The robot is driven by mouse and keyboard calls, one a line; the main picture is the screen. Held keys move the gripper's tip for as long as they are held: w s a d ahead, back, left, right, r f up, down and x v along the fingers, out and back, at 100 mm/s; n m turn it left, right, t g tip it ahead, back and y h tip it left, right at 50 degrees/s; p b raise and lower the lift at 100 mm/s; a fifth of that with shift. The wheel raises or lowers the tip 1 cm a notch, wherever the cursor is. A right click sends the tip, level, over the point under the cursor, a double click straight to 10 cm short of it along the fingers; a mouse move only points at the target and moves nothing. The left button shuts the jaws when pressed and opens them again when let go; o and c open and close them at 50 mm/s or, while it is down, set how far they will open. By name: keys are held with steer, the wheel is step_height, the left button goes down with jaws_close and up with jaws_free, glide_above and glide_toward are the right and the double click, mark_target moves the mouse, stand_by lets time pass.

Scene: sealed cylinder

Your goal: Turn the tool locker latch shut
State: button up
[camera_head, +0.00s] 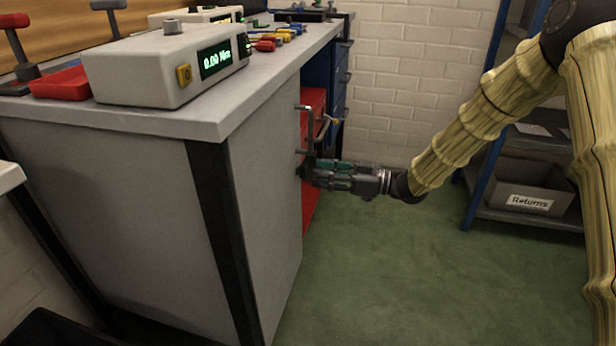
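A meter (165,65) reading 0.00 sits on the benchtop (205,115). A shelf with a "Returns" bin (530,185) stands right. The green floor (400,270) between is clear.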

mark_target(303, 172)
steer(key=shift+b+x, duration=0.6)
steer(key=shift+x, duration=1.65)
jaws_close()
